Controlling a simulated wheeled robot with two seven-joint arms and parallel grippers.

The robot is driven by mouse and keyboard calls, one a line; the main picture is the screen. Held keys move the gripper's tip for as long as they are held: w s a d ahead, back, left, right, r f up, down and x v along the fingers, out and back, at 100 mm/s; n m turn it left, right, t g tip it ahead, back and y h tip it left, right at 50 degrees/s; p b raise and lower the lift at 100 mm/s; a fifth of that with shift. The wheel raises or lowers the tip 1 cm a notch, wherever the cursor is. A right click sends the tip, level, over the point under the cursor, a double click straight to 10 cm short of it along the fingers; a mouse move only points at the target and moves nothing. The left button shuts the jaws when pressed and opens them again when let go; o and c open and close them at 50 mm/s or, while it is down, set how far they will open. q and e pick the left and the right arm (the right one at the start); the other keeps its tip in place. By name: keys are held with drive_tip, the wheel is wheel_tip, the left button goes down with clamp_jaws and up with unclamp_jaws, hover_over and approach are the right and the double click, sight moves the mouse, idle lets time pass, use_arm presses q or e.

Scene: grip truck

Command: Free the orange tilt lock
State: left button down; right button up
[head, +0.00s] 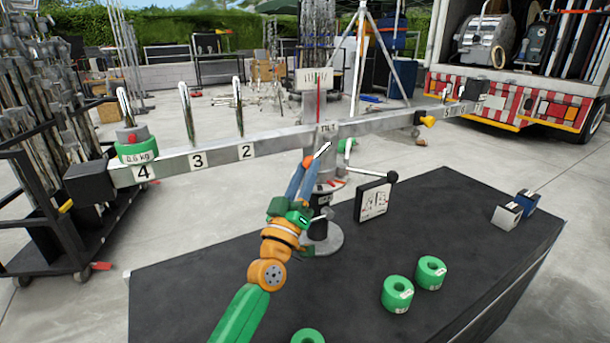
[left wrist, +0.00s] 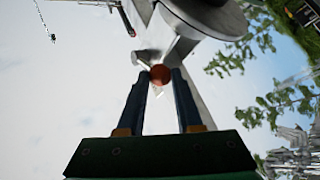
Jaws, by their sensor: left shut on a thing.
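The orange tilt lock (head: 308,159) is a small round knob on the post below the TILT label of the long grey balance beam (head: 270,143). My left gripper (head: 306,169) reaches up to it with blue fingers and is shut on it. In the left wrist view the knob (left wrist: 160,74) shows as an orange-red ball between the two fingertips (left wrist: 160,80). A silver lever-like piece (head: 322,149) shows just above the fingertips. A green 0.6 kg weight (head: 137,150) sits at the beam's left end, by the number 4. My right gripper is not in view.
The post's round foot (head: 323,241) stands on the black table (head: 190,300). A white panel (head: 374,201) with a black-knobbed lever stands beside it. Several green ring weights (head: 398,293) lie at the front right. A blue-and-silver block (head: 508,213) is near the right edge.

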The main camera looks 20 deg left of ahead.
use_arm(q)
drive_tip(key=c, duration=1)
unclamp_jaws()
drive_tip(key=shift+r, duration=0.2)
drive_tip(key=shift+o, duration=0.7)
drive_tip(key=shift+w+f, duration=0.15)
